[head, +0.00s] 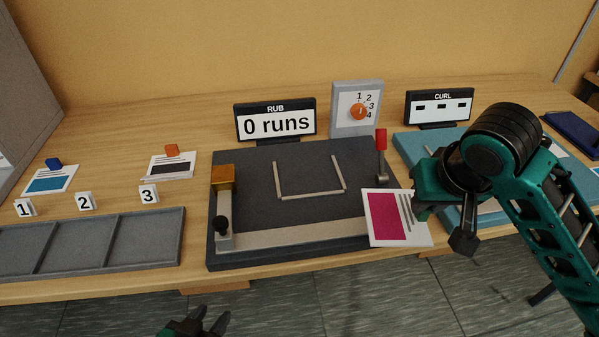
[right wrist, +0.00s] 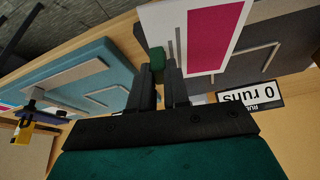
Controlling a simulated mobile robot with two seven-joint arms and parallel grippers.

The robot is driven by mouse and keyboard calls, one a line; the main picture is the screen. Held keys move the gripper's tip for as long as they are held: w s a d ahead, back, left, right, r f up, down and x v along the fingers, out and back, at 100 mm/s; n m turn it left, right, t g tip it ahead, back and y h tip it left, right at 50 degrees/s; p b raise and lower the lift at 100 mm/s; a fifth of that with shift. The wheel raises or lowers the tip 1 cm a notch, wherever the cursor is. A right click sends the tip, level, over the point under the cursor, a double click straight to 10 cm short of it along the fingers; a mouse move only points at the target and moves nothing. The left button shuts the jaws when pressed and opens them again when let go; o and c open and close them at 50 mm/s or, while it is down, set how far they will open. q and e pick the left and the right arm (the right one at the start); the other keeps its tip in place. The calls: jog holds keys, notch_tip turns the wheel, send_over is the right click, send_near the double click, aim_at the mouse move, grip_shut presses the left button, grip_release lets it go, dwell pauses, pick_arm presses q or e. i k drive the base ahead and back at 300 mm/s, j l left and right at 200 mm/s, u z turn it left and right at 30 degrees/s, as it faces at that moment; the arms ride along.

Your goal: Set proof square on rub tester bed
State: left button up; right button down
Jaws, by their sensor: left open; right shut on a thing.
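The proof square (head: 384,218) is a white card with a magenta patch and grey lines. My right gripper (head: 427,205) is shut on it at its right side, over the front right corner of the rub tester (head: 258,245). In the right wrist view the card (right wrist: 240,12) extends from the fingertips (right wrist: 163,72), with a small green block (right wrist: 157,58) between them. The dark rub tester bed (head: 311,177) carries a pale three-sided frame (head: 310,196), open at the back and empty. My left gripper (head: 203,322) is open and empty at the bottom edge, in front of the table.
An orange block (head: 223,178) on an arm stands at the bed's left, a red-handled lever (head: 381,140) at its right. The sign (head: 275,122) reads "RUB 0 runs" behind, beside an orange dial (head: 359,111). A numbered grey tray (head: 80,243) and two cards lie left; a teal board (head: 410,145) lies right.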

aim_at(308, 177)
jog(key=i+l+u, duration=0.1)
jog(key=l+u, duration=0.15)
jog(key=u, duration=0.15)
jog(key=i+l+u, duration=0.1)
jog(key=l+u, duration=0.5)
jog(key=u, duration=0.2)
jog(key=l+u, duration=0.8)
jog(key=j, duration=0.1)
